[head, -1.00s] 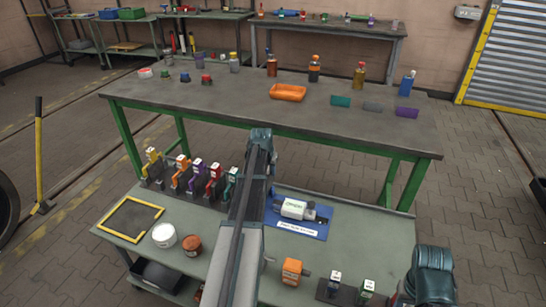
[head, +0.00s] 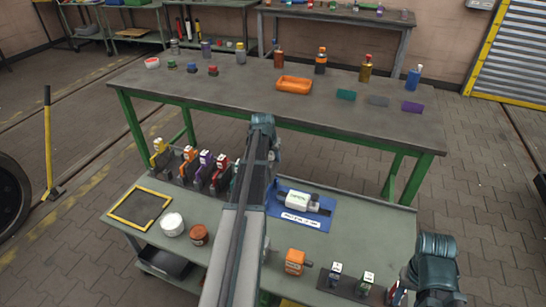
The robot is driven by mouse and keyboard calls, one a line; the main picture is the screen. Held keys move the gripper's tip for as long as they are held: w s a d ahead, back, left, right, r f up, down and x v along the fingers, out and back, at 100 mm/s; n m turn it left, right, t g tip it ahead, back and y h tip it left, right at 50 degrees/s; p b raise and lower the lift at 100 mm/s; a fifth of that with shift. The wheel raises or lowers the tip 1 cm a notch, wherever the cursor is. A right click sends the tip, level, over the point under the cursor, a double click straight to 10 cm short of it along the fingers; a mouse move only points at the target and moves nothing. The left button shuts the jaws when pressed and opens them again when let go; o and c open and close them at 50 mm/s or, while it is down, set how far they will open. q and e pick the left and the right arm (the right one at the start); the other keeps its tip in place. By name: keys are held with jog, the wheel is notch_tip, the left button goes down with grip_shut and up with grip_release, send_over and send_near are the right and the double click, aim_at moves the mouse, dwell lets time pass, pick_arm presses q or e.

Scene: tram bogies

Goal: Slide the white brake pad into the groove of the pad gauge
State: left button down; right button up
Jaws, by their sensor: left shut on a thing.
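My left arm rises through the middle of the head view, bends at a teal joint and comes down over the near cart. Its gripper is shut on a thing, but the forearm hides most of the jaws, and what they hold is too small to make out. I cannot pick out the white brake pad for certain. I cannot tell which piece is the pad gauge.
The cart (head: 330,247) also bears a blue mat (head: 322,220) with a white-and-grey device (head: 298,199), an orange block (head: 295,262), a white jar (head: 172,224), a brown jar (head: 199,235), a yellow-edged tray (head: 118,220) and a coloured row. A green-legged bench (head: 230,95) stands behind.

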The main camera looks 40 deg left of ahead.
pick_arm(q)
jog(key=shift+f+b, duration=3.6)
jog(key=shift+f, duration=0.15)
pick_arm(e)
notch_tip(320, 180, down, 8)
jog(key=shift+r, duration=0.25)
pick_arm(q)
jog(key=shift+f+b, duration=2.8)
jog(key=shift+b, duration=0.05)
pick_arm(e)
jog(key=shift+f, duration=2.85)
pick_arm(q)
jog(key=shift+c, duration=2.2)
grip_release()
jog(key=shift+s+r, duration=0.1)
pick_arm(e)
jog(key=shift+r, duration=0.15)
pick_arm(q)
jog(key=p+v, duration=1.2)
jog(key=v, duration=0.1)
jog(key=shift+r+p, duration=0.25)
jog(key=shift+p, duration=0.15)
pick_arm(e)
notch_tip(320, 180, up, 13)
jog(key=shift+f, duration=0.2)
